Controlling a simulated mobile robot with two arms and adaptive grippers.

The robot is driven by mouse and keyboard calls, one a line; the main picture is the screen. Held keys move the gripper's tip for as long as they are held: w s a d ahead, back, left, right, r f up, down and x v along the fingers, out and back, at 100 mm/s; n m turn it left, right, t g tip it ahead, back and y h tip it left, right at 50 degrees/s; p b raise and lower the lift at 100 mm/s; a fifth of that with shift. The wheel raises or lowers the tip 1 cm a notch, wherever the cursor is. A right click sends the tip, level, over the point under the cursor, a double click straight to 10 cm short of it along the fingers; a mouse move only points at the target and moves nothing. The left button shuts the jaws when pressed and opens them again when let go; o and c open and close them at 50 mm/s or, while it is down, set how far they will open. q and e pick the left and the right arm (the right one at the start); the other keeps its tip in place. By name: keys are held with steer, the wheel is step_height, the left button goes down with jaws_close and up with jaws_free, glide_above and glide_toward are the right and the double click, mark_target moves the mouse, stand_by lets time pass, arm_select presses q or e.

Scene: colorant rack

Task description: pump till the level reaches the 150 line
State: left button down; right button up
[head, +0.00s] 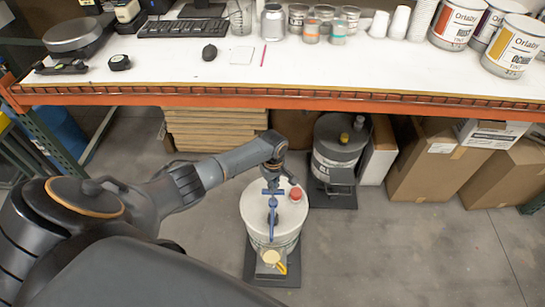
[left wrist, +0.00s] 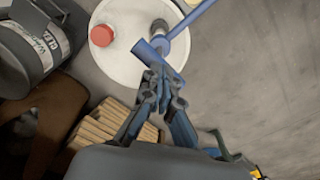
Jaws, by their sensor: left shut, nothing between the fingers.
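A white drum (head: 259,222) stands on a dark base on the floor, in front of the bench. A blue pump (head: 272,215) with a crossbar handle rises from its lid, beside a red cap (head: 296,194). In the left wrist view the blue handle (left wrist: 160,54) lies just beyond my fingertips, over the white lid (left wrist: 118,58). My left gripper (head: 272,183) is shut and empty at the handle; I cannot tell whether it touches. It also shows in the left wrist view (left wrist: 158,88). A small yellow-topped container (head: 271,258) sits at the drum's near side. No level or 150 line is readable.
The bench (head: 380,77), with an orange front edge, overhangs behind the drum. A grey drum (head: 338,145) stands close behind at right, with cardboard boxes (head: 425,165) beyond it. Stacked boards (head: 215,130) lie under the bench. The floor (head: 400,250) at right is clear.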

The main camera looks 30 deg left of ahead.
arm_select(q)
steer(key=shift+f+b, duration=1.55)
steer(key=shift+f, duration=0.75)
step_height(320, 180, up, 6)
steer(key=p, duration=0.6)
steer(key=shift+r, duration=0.1)
step_height(320, 180, up, 6)
steer(key=p, duration=0.7)
